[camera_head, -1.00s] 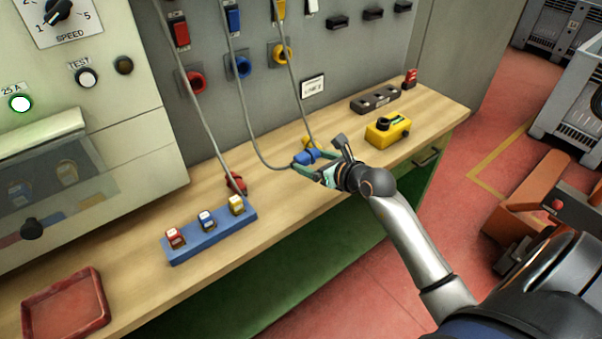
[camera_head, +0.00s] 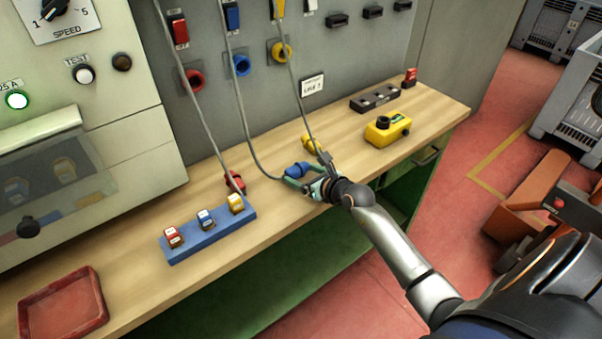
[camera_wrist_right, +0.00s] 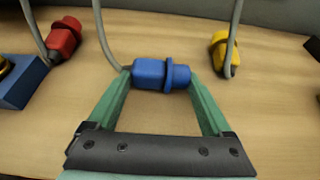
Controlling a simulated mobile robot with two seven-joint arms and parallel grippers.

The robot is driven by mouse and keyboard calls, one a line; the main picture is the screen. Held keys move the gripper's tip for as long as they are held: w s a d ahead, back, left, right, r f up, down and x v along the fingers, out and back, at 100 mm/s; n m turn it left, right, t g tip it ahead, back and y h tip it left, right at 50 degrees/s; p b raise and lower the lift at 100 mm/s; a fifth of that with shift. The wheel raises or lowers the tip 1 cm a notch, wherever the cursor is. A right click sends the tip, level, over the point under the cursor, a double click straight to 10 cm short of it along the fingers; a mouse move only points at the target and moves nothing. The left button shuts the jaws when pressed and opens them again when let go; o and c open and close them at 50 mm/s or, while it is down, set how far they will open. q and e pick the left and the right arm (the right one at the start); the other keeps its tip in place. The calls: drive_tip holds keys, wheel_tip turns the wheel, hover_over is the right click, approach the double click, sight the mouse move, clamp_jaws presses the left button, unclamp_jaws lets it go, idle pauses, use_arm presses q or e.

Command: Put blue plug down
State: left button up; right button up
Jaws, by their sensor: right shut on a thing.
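The blue plug (camera_head: 297,170) is between the green fingers of my right gripper (camera_head: 294,179), low over the wooden bench. In the right wrist view the blue plug (camera_wrist_right: 160,74) lies sideways, with a finger of the right gripper (camera_wrist_right: 160,82) against each end. Its grey cable runs up from its left end. I cannot tell whether the plug touches the bench top. My left gripper is not in view.
A red plug (camera_head: 235,183) is to the left and a yellow plug (camera_head: 312,143) to the right, both on the bench (camera_head: 285,218). A blue rack (camera_head: 212,239) with coloured blocks, a yellow control box (camera_head: 387,130) and a red tray (camera_head: 62,303) also stand there. Cables hang from the panel.

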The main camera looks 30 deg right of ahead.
drive_tip(key=o, duration=1.2)
